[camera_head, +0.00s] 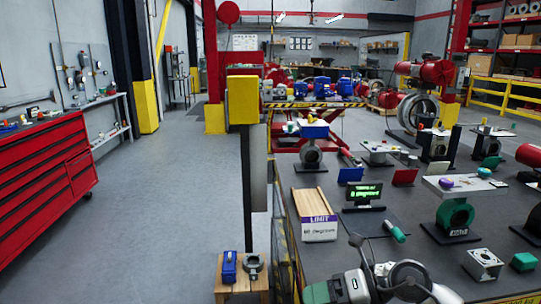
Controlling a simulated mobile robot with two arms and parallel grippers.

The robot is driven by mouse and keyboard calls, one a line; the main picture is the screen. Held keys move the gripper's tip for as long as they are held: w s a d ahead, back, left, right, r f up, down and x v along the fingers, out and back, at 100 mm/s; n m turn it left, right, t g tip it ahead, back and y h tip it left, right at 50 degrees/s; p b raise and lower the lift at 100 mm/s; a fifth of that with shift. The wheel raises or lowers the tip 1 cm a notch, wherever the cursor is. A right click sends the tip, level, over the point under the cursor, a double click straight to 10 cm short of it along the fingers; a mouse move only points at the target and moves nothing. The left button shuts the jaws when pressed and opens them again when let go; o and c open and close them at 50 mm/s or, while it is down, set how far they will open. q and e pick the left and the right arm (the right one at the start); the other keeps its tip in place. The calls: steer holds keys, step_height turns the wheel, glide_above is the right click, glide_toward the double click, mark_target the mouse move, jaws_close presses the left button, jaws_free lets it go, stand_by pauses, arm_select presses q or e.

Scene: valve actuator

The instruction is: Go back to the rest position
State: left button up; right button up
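The grey workbench (345,257) fills the lower right. On it stand a green valve (455,216) under a light plate (465,187), and a blue-topped valve (312,150) farther back. A small screen with green text (366,194) stands mid-bench beside a wooden-topped box (312,204).
A red tool cabinet (45,163) stands at the left. A yellow-topped post (242,100) rises by the bench's left end, with a wooden stool (243,288) holding a blue part and a ring below. The grey floor (160,215) between cabinet and post is clear.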

step_height(320, 180, up, 6)
steer(key=s+a+m+t+y, duration=0.15)
steer(key=m+t+y, duration=0.35)
steer(key=m+t, duration=0.7)
steer(key=s+d+f+m+h, duration=0.3)
steer(key=d+f+m+h, duration=0.4)
steer(key=m+h, duration=0.4)
steer(key=s+d+f+m+h, duration=0.4)
steer(key=d+f+m+h, duration=0.2)
steer(key=f+m+h, duration=0.45)
steer(key=s+f+m+g+y, duration=0.2)
steer(key=s+f+g, duration=0.25)
steer(key=s, duration=0.35)
steer(key=s+f+m+g+y, duration=0.25)
steer(key=s+g, duration=0.35)
steer(key=s, duration=0.3)
step_height(320, 180, down, 24)
steer(key=n, duration=0.1)
steer(key=s+d+f+g+h, duration=0.1)
steer(key=s+d+f+g, duration=0.1)
steer(key=s+f, duration=1.4)
step_height(320, 180, down, 2)
steer(key=shift+d+f, duration=0.1)
steer(key=shift+d, duration=0.15)
